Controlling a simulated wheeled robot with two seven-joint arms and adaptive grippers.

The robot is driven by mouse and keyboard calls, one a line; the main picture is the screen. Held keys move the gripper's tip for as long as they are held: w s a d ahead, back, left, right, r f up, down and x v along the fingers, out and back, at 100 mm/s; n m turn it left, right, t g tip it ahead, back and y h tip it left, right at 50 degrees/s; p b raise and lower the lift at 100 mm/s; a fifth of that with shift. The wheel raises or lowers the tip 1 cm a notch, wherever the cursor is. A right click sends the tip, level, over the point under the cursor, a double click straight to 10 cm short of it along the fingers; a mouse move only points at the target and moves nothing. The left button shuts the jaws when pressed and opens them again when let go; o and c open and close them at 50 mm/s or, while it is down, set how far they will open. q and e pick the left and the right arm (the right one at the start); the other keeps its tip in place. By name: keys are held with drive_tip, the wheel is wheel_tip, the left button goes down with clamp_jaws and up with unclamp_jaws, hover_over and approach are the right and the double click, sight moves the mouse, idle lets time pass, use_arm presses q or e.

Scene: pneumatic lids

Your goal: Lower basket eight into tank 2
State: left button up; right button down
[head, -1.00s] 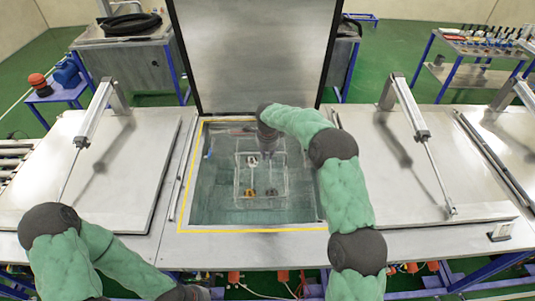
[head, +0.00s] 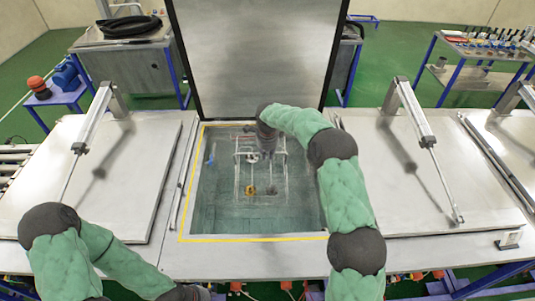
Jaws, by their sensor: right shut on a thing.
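The open tank (head: 225,212), framed by a yellow border, is in the middle of the bench in the head view, its raised lid (head: 250,55) behind it. A pale wire basket (head: 286,185) is inside the tank's opening, clear of the visible side walls. A yellow part (head: 250,190), a dark part and a whitish part show in it. My right gripper (head: 267,148) points down at the basket's far part and is shut on it; its fingertips are hard to make out. My left arm is at the lower left, its gripper outside the picture. No basket number is readable.
Closed lids with struts lie on both sides, the left lid (head: 85,180) and the right lid (head: 435,180). A steel cabinet with a black hose (head: 130,24) stands behind left. A blue-framed parts table (head: 480,47) stands behind right.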

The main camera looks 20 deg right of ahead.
drive_tip(key=shift+w+r, duration=0.1)
drive_tip(key=shift+r, duration=0.15)
